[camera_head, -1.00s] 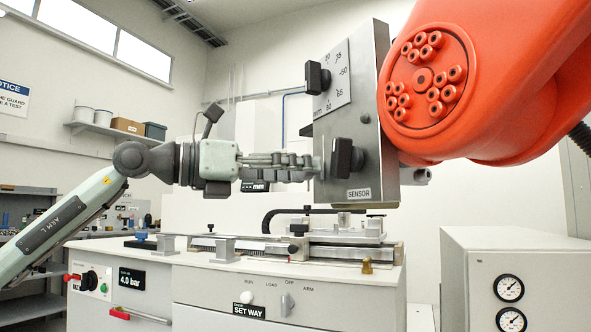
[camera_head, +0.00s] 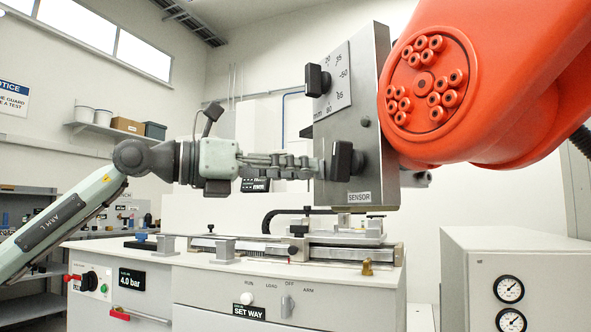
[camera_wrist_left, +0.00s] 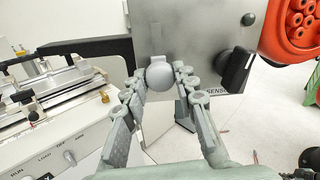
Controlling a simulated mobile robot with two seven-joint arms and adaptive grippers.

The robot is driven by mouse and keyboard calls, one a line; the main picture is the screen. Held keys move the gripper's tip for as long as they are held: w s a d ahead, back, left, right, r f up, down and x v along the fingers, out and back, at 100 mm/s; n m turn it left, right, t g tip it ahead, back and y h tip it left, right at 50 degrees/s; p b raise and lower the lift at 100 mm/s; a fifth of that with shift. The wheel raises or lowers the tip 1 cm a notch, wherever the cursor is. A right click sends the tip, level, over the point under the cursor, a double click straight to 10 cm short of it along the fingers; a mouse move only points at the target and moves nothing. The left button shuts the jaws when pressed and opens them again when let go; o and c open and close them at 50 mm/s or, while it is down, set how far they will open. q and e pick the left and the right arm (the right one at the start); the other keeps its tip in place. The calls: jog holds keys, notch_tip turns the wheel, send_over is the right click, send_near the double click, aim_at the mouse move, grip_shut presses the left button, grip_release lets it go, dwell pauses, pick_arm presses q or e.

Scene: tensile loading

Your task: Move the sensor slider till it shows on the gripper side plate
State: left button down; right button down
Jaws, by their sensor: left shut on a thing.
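The grey side plate (camera_head: 350,125) stands upright in the head view, with a SENSOR label (camera_head: 359,197) low on it. A scale (camera_head: 333,82) in mm and an upper black knob (camera_head: 317,80) are on its left part. A lower black knob (camera_head: 345,160) sticks out near its middle. My left gripper (camera_head: 318,166) reaches in from the left at the plate's left edge. In the left wrist view its fingers (camera_wrist_left: 160,88) are shut on a round grey knob (camera_wrist_left: 160,75) in front of the plate (camera_wrist_left: 195,50). The slider's exact reading cannot be told. My right gripper is not in view.
A large orange arm (camera_head: 480,80) is at the plate's right. Below is a bench (camera_head: 290,290) with a metal rail fixture (camera_head: 350,252). A cabinet with gauges (camera_head: 515,245) stands at the lower right. The space in front of the plate, left of my gripper, is open.

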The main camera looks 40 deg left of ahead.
pick_arm(q)
jog(key=c, duration=1.2)
grip_release()
jog(key=shift+f, duration=0.1)
